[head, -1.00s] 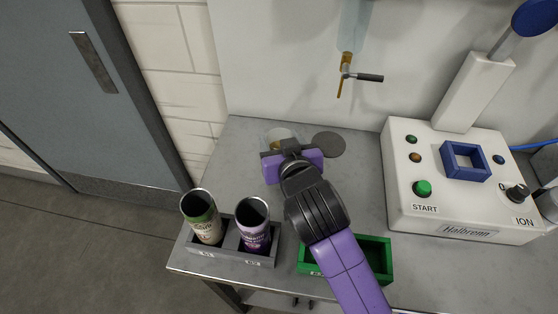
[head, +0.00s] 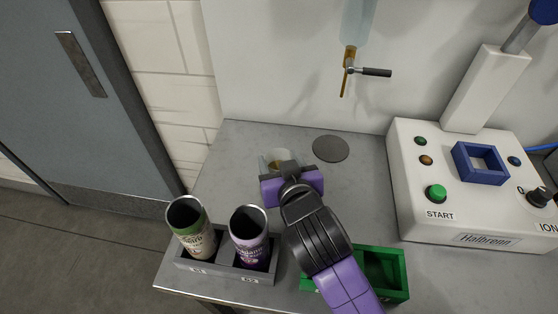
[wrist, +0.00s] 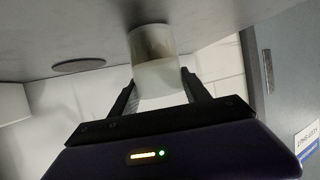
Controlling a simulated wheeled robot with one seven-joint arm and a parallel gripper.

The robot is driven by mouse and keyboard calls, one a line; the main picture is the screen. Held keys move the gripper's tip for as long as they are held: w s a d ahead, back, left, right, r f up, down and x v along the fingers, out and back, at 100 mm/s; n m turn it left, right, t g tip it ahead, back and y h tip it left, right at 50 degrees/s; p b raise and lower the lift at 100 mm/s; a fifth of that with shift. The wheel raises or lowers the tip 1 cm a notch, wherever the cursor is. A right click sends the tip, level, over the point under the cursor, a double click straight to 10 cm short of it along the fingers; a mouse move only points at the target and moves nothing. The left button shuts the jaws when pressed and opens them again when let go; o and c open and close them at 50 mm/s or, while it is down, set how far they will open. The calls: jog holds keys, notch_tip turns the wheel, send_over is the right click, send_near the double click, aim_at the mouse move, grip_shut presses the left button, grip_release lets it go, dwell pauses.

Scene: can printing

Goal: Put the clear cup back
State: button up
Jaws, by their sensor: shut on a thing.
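The clear cup (head: 281,155) is on the far side of my gripper (head: 279,164) in the head view, with something amber in it. The gripper hides part of the cup. In the wrist view the cup (wrist: 153,55) sits between the two dark fingers (wrist: 160,88), which are shut on it. The cup is over the grey table, left of the dark round disc (head: 331,149). I cannot tell whether its base touches the table.
A grey two-slot holder (head: 226,273) with two printed cans stands at the front left. A green tray (head: 397,286) lies partly under my arm. The tap (head: 348,70) hangs at the back. The white machine (head: 462,215) is at right.

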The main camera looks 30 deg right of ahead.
jog(key=shift+f, duration=0.15)
jog(key=o, duration=1.5)
jog(key=p+v, duration=0.3)
jog(key=v, duration=0.9)
jog(key=shift+r, duration=0.25)
